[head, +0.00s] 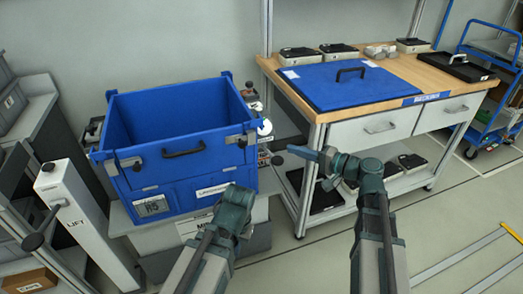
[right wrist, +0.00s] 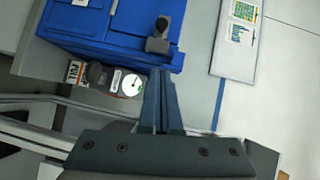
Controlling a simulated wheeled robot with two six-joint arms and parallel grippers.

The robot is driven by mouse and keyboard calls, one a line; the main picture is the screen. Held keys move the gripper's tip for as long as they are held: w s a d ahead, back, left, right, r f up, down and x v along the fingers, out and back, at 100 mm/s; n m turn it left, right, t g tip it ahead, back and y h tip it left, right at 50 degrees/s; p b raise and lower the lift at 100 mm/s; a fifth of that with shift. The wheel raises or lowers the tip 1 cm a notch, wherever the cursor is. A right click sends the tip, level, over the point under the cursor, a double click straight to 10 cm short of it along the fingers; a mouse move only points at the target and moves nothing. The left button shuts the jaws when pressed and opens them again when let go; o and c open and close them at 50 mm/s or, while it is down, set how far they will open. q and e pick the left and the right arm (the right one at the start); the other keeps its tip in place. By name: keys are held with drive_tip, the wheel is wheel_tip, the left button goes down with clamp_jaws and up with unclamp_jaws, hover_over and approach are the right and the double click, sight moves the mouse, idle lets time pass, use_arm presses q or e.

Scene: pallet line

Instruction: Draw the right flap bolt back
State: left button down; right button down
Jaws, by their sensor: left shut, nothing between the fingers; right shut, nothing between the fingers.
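The blue crate (head: 205,137) stands on a grey stand, with a metal bolt fitting at each front top corner. The right flap bolt (head: 240,140) has a dark knob and sits at the crate's front right corner. In the right wrist view the bolt (right wrist: 157,45) shows just beyond my fingertips. My right gripper (head: 300,153) is shut and empty, to the right of the crate, pointing left; its closed fingers (right wrist: 160,75) also show in the wrist view. My left gripper (head: 237,195) is low before the crate's front; its fingertips are hard to make out.
The left flap bolt (head: 127,163) is at the crate's front left corner. A black handle (head: 184,150) is on the front. A workbench (head: 440,85) with a blue lid (head: 350,82) stands right. A white lift post (head: 80,215) stands left.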

drive_tip(key=s+a+b+x, duration=0.1)
drive_tip(key=s+x, duration=0.1)
drive_tip(key=x, duration=1.1)
drive_tip(key=shift+s+a+b, duration=0.25)
drive_tip(key=shift+a+b, duration=0.1)
drive_tip(key=shift+f, duration=0.15)
drive_tip(key=a, duration=0.2)
drive_tip(key=s+a, duration=0.1)
drive_tip(key=a, duration=0.1)
drive_tip(key=shift+s, duration=0.25)
